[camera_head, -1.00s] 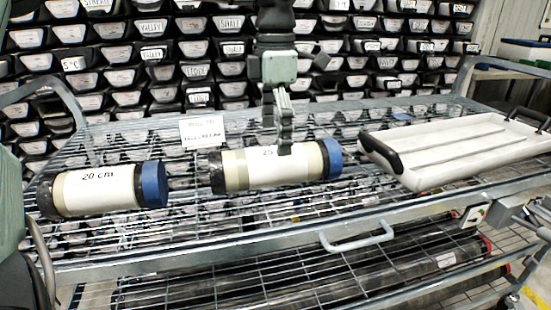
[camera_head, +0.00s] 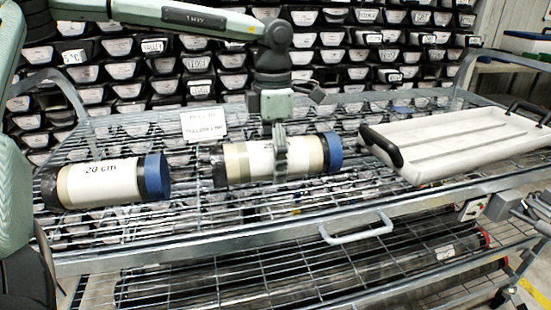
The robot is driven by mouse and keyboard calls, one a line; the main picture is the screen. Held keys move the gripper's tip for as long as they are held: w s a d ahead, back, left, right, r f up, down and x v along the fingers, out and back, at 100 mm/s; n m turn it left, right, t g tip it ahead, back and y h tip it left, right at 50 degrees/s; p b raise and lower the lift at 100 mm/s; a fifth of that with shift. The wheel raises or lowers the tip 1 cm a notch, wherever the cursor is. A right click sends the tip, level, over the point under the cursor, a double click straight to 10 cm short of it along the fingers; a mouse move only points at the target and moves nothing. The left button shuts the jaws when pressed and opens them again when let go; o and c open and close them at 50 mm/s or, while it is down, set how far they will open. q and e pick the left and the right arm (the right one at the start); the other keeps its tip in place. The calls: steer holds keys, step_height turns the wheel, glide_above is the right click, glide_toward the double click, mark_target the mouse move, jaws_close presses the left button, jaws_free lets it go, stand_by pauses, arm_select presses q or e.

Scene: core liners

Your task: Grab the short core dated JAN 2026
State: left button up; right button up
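Two short cores lie on the wire-mesh cart shelf. The left core (camera_head: 108,183) has a white label reading about 20 cm, a blue cap at its right end and a dark left end. The middle core (camera_head: 247,163) has a white label, tan bands and a blue right cap; its label writing is mostly covered. No date is readable on either core. My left gripper (camera_head: 280,158) comes down from above over the middle core, its finger overlapping the core's front side. It is seen edge-on, so its opening and grip are unclear. My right gripper is not in view.
A small white sign (camera_head: 203,123) stands behind the cores. A white tray (camera_head: 455,145) with black handles lies to the right. A cart handle (camera_head: 357,230) sticks out in front. Long dark cores (camera_head: 300,268) lie on the lower shelf. Labelled bins fill the back.

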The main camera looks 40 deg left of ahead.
arm_select(q)
steer(key=c, duration=1.2)
steer(key=shift+w+r, duration=0.15)
steer(key=shift+c, duration=0.8)
steer(key=shift+r, duration=0.1)
